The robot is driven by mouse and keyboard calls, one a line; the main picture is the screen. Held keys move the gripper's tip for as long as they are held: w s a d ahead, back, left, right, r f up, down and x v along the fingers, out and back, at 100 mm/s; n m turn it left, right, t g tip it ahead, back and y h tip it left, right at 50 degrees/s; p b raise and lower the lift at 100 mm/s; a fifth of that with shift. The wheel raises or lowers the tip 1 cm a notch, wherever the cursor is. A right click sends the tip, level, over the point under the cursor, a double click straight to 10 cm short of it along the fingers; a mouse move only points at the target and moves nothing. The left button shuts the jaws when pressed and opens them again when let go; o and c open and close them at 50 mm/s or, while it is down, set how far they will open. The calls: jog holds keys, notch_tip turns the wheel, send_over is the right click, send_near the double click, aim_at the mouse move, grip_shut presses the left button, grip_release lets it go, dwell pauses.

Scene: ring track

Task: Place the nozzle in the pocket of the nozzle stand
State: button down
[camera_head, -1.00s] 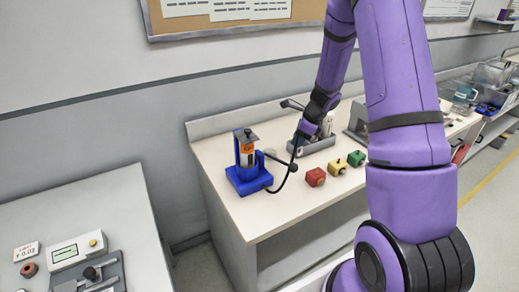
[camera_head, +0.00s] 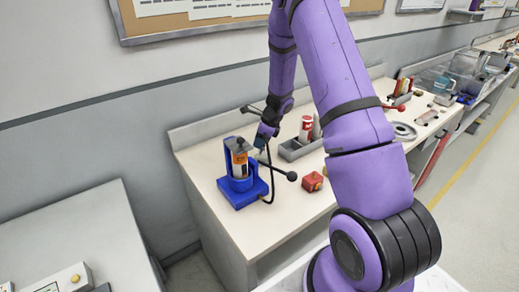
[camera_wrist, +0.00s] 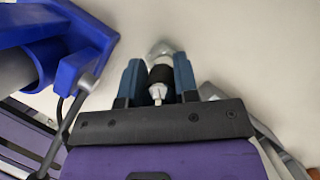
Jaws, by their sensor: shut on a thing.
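My gripper (camera_head: 260,149) is low over the white bench, close behind and to the right of a blue fixture (camera_head: 240,192) that carries an upright orange-labelled cylinder (camera_head: 239,163). In the wrist view my gripper (camera_wrist: 158,80) is shut on the nozzle (camera_wrist: 161,74), a small part with a black band and a silver end, held between the two blue fingers. A grey angular piece (camera_wrist: 160,48) shows just beyond the band; I cannot tell whether it belongs to the nozzle. The blue fixture (camera_wrist: 75,45) lies left of the fingers, apart from them. I cannot make out the stand's pocket.
A grey tray (camera_head: 291,152) holding a red can (camera_head: 306,129) stands to the right of my gripper. A red block (camera_head: 312,181) sits at the bench's front. A black-knobbed lever (camera_head: 278,170) projects right from the blue fixture. Another table (camera_head: 80,235) stands at left.

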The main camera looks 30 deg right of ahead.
aim_at(259, 151)
jog(key=shift+f, duration=1.85)
jog(key=shift+f, duration=0.1)
jog(key=c, duration=0.9)
grip_release()
jog(key=shift+o, duration=0.2)
